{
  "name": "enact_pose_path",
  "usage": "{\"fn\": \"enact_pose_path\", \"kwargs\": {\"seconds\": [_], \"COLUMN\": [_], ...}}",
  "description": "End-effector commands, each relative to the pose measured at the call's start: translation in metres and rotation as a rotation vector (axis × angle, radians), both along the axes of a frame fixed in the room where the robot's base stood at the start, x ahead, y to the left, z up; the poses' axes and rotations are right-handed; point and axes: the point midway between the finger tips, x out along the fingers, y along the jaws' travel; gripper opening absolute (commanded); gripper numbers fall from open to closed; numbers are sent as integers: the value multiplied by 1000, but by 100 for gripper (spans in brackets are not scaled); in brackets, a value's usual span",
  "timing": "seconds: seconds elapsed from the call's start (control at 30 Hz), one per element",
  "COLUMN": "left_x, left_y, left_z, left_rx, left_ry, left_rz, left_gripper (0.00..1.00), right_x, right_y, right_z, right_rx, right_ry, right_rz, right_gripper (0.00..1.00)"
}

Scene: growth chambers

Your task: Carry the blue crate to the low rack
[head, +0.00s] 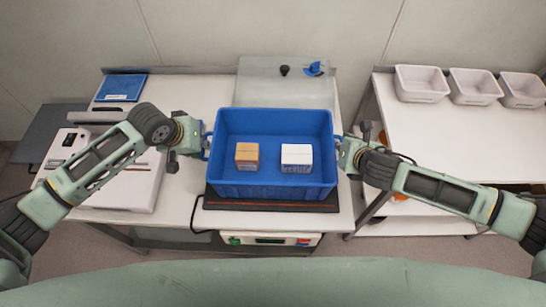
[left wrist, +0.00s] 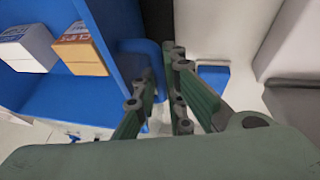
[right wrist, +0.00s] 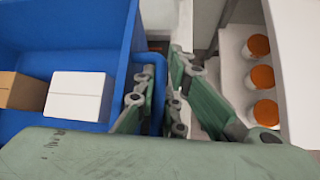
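The blue crate (head: 272,190) is level on the middle bench, over a dark pad with a red front edge. It holds a brown box (head: 247,155) and a white box (head: 296,157). My left gripper (head: 204,143) is at the crate's left side, its fingers closed around the handle (left wrist: 152,52). My right gripper (head: 343,148) is at the right side, its fingers closed around the other handle (right wrist: 156,118). Contact between crate and pad is hidden. I cannot surely identify the low rack; a white bench (head: 440,135) with a lower shelf stands at the right.
Several white bins (head: 421,84) stand along the right bench's back. Orange-lidded jars (right wrist: 262,77) are on its lower shelf. A white device (head: 130,188) and a blue folder (head: 121,87) are at left. A grey panel (head: 255,84) lies behind the crate.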

Motion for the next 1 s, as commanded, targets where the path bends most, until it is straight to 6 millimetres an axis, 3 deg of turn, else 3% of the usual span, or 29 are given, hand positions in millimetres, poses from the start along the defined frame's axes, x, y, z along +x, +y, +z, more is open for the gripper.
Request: {"fn": "enact_pose_path", "kwargs": {"seconds": [0.67, 1.0], "left_x": [1, 1], "left_y": [0, 0], "left_z": [3, 28], "left_rx": [0, 0], "left_ry": [-5, -5], "left_rz": [-2, -3], "left_gripper": [0, 0], "right_x": [1, 1], "right_y": [0, 0], "right_z": [3, 28], "right_rx": [-2, -2], "right_ry": [-3, -3], "right_rz": [2, 2], "right_gripper": [0, 0]}}
